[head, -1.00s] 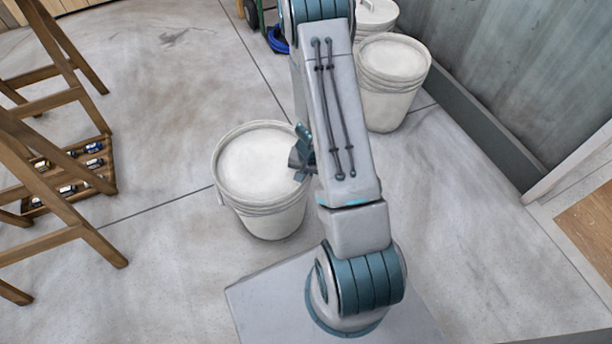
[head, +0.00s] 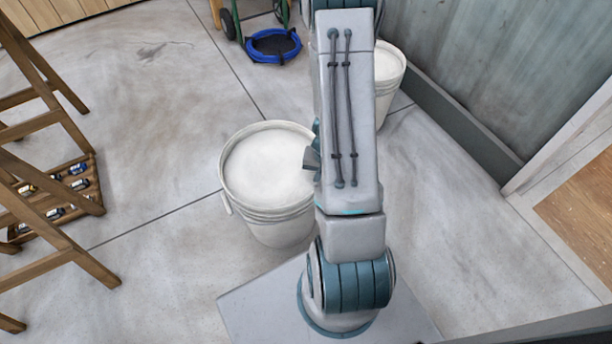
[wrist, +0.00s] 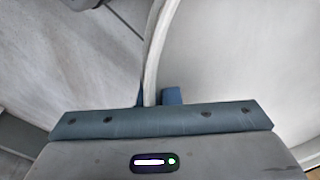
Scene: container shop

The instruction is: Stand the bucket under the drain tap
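The white bucket (head: 268,165) is in front of my base in the head view, upright, with a pale inside or top. My gripper (head: 313,160) is at its right rim, partly hidden behind my arm. In the wrist view, the bucket's rim (wrist: 152,50) runs between the two blue fingertips (wrist: 156,96), and my gripper appears shut on it. Whether the bucket's base touches the floor is hard to tell. No drain tap shows in either view.
Another white bucket (head: 388,75) stands behind my arm near the grey wall (head: 480,70). A wooden trestle (head: 45,200) with a low rack of small items stands at left. A blue hose coil (head: 272,46) lies at the back. Concrete floor is clear between them.

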